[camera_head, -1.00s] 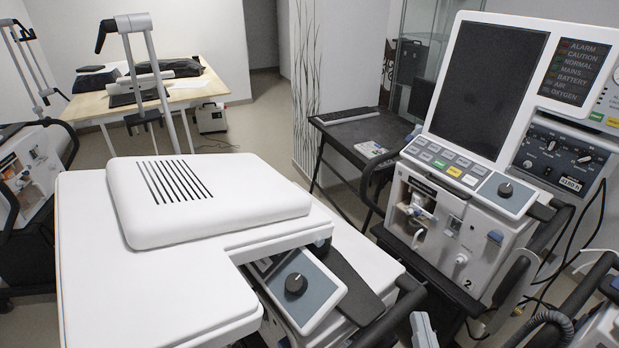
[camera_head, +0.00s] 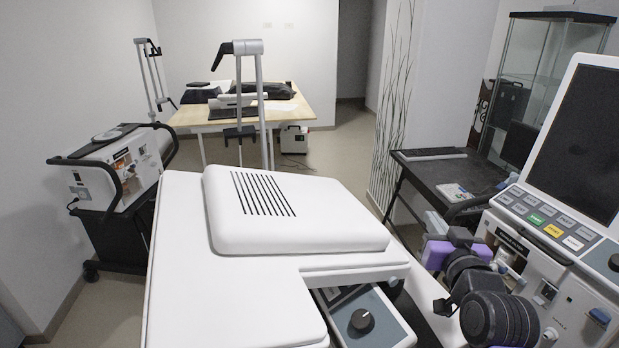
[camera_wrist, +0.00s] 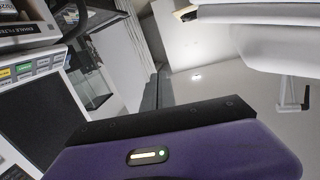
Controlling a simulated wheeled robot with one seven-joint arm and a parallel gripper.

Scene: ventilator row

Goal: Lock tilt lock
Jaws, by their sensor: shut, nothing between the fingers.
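The near ventilator's white panel (camera_head: 295,215) lies nearly flat, its black slots facing up. A blue-grey control plate with a black knob (camera_head: 362,320) shows below its right edge. A small grey peg (camera_head: 398,283) sits at the panel's right corner. I cannot tell which part is the tilt lock. My purple gripper (camera_head: 442,252) is right of the panel, apart from it, beyond my dark arm links. In the wrist view, its dark fingers (camera_wrist: 162,88) are shut and empty, pointing up the picture, with a white surface (camera_wrist: 255,12) at upper right.
A second ventilator with a dark upright screen (camera_head: 583,140) stands close on the right, beside my arm. A third ventilator (camera_head: 115,175) stands at left. A dark table (camera_head: 440,170) and a wooden table (camera_head: 240,115) are behind. Open floor shows beyond the panel.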

